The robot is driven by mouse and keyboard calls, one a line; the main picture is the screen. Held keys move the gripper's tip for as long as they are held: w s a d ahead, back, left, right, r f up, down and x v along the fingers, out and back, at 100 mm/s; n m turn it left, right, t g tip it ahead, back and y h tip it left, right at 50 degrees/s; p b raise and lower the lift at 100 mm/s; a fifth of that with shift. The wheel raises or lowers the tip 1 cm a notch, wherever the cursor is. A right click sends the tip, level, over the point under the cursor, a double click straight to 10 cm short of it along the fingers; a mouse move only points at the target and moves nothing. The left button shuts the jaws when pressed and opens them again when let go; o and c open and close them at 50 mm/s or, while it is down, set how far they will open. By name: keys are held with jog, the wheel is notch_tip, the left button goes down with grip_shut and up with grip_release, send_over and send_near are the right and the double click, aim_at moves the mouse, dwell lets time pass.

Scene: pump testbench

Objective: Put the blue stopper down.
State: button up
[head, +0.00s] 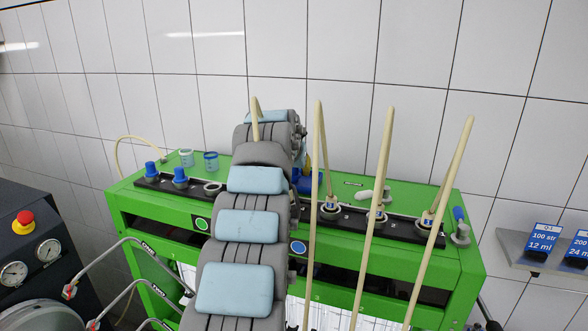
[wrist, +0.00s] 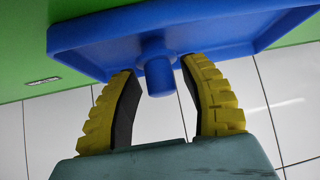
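In the wrist view a short blue cylinder (wrist: 158,78), which looks like the blue stopper, stands on a wide blue tray (wrist: 85,45) with a raised rim. My gripper (wrist: 157,72) has two yellow fingers with black pads, one on each side of the cylinder. Gaps show between the pads and the cylinder, so the gripper is open. In the head view my arm hides most of the gripper, and only a bit of blue tray (head: 312,183) shows just right of the arm.
The tray is on the green bench (head: 345,182). Two blue-topped plugs (head: 180,176) and clear blue-ringed cups (head: 211,161) stand on its left side. Tall beige hoses (head: 378,165) rise from fittings at the right. A tiled wall is behind.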

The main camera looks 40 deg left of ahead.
jog(key=shift+r, duration=0.2)
jog(key=shift+s+d+r+b, duration=0.25)
jog(key=shift+s+r+b, duration=0.2)
jog(key=shift+b, duration=0.55)
jog(key=b+v, duration=0.3)
jog(key=v, duration=0.7)
jog(key=shift+s+r+b, duration=0.2)
jog(key=shift+b, duration=0.1)
jog(key=shift+d, duration=0.15)
